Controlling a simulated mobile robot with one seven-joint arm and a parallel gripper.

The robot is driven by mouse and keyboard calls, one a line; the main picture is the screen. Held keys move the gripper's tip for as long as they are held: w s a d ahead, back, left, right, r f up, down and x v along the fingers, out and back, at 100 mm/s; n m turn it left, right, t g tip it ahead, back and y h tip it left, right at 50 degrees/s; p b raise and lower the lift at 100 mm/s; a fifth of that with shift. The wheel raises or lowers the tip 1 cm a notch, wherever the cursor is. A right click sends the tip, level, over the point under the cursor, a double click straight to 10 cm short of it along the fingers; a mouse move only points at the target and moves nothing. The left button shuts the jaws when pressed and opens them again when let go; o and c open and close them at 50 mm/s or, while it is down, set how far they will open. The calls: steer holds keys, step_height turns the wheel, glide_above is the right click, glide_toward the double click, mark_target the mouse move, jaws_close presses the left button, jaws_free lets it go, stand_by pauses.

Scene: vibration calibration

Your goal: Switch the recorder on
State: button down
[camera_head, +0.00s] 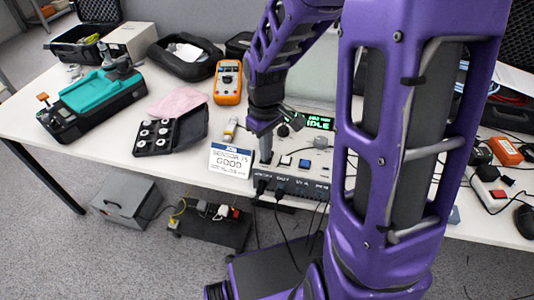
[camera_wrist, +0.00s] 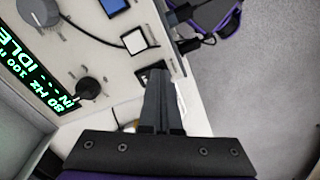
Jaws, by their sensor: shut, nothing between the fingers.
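A pale instrument box with a green display reading IDLE (camera_head: 318,121) stands behind and beside my gripper; its display (camera_wrist: 38,72) also shows in the wrist view. No label marks it as the recorder, so I cannot tell if it is. My gripper (camera_head: 266,155) is shut and empty, pointing down at the left front of the panel. In the wrist view its fingertips (camera_wrist: 157,76) are beside the white button; contact cannot be told. My arm hides part of the box.
Cables plug into a dark front strip (camera_head: 290,187). An orange multimeter (camera_head: 228,82), a black case of round parts (camera_head: 170,132) and a teal device (camera_head: 103,90) lie left. A red switch (camera_head: 498,194) is at right.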

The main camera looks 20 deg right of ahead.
steer(key=shift+r+p, duration=3.15)
steer(key=shift+r, duration=0.35)
